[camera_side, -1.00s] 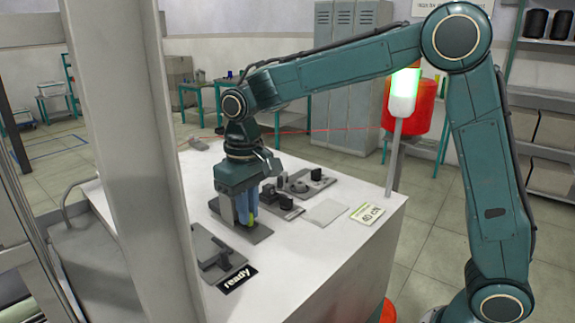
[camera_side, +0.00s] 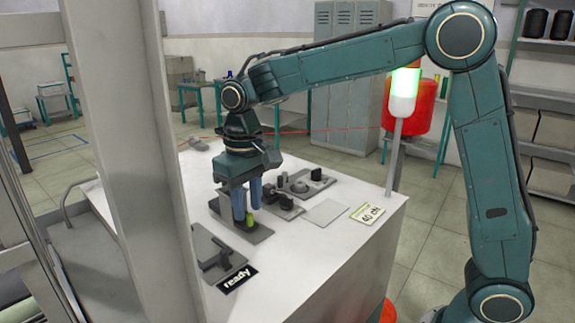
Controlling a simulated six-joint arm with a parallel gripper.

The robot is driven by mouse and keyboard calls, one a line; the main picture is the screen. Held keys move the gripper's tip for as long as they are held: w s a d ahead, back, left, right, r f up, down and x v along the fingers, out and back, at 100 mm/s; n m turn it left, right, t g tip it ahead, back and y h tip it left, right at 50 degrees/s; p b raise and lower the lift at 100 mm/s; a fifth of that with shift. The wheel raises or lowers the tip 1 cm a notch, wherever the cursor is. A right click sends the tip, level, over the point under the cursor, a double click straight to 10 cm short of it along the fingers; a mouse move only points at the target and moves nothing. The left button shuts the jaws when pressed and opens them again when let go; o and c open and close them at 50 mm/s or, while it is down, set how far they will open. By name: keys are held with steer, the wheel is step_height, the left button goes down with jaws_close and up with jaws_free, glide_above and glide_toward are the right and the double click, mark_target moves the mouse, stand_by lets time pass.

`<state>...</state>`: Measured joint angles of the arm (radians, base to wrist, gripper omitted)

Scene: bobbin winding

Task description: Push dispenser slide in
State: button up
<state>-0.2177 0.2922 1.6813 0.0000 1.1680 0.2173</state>
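My gripper (camera_side: 247,205), with two blue fingers pointing down, hangs over a grey fixture on the white worktop. The fingers are apart, with a narrow gap between them. A small yellow-green piece (camera_side: 250,219) shows low beside the fingertips, at the fixture. The fixture, which looks like the dispenser, has a dark flat base plate (camera_side: 262,234) and a grey upright block (camera_side: 225,207) left of the fingers. The gripper partly hides it. I cannot make out the slide or how far in it sits.
A grey fixture (camera_side: 212,262) and a "ready" label (camera_side: 236,279) are in front. Grey fixtures with dark round parts (camera_side: 301,187) stand behind right. A flat grey pad (camera_side: 327,212), a "40 cm" card (camera_side: 367,213) and a lit lamp on a post (camera_side: 404,92) are at right.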

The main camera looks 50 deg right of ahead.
steer(key=shift+r, duration=2.85)
steer(key=shift+s, duration=0.1)
steer(key=s+d+r+t, duration=0.1)
steer(key=s+d+r, duration=0.15)
steer(key=s, duration=0.35)
steer(key=s+d+r+t, duration=0.1)
steer(key=s+d+t, duration=0.1)
steer(key=s+d, duration=0.35)
steer(key=s+d+f+t, duration=0.1)
steer(key=s+f, duration=0.4)
steer(key=s, duration=0.7)
steer(key=shift+s+d+f+t, duration=0.2)
steer(key=shift+s+t, duration=0.15)
steer(key=shift+t, duration=0.45)
